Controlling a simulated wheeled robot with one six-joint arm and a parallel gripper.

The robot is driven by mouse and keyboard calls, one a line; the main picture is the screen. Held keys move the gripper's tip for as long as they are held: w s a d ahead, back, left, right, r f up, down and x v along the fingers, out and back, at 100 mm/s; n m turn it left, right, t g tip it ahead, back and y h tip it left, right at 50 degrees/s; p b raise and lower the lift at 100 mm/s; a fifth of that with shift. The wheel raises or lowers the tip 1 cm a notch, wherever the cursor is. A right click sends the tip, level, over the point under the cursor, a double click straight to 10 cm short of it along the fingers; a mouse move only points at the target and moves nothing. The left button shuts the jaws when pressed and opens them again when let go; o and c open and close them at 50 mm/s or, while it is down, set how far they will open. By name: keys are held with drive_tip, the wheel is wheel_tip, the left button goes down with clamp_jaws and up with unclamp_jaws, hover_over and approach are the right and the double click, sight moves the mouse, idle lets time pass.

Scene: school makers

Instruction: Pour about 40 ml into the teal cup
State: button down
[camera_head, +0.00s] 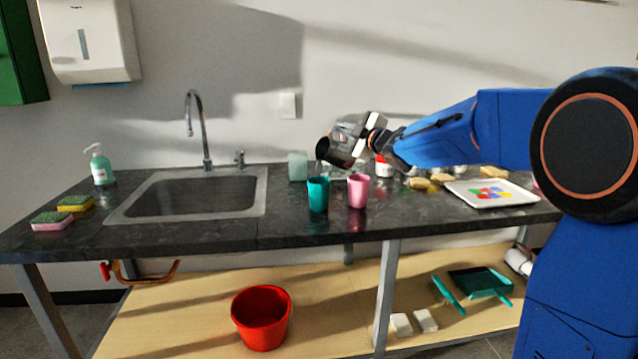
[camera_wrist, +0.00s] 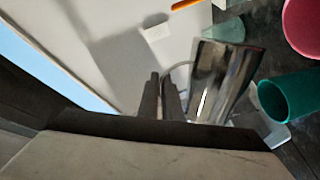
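The teal cup (camera_head: 318,196) stands upright on the dark counter, with its open mouth up. It also shows at the right in the wrist view (camera_wrist: 288,97). My gripper (camera_head: 369,139) is shut on the handle of a shiny metal jug (camera_head: 338,152) and holds it above the counter. The jug is tilted, its mouth to the left and above the teal cup. In the wrist view the jug (camera_wrist: 222,82) is beside my finger pair (camera_wrist: 163,95). I cannot clearly see a stream or the level inside the cup.
A pink cup (camera_head: 358,191) stands just right of the teal cup. A pale green container (camera_head: 297,166) stands behind it. A sink (camera_head: 190,195) with a tap (camera_head: 193,120) lies left. A white paint tray (camera_head: 492,199) and sponges (camera_head: 420,183) are right.

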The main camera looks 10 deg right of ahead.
drive_tip(key=shift+w+d, duration=0.15)
drive_tip(key=shift+d, duration=0.05)
idle(0.8)
drive_tip(key=shift+w+d+n, duration=0.1)
drive_tip(key=shift+n, duration=0.3)
drive_tip(key=shift+w+d, duration=0.3)
drive_tip(key=shift+d, duration=0.15)
idle(0.6)
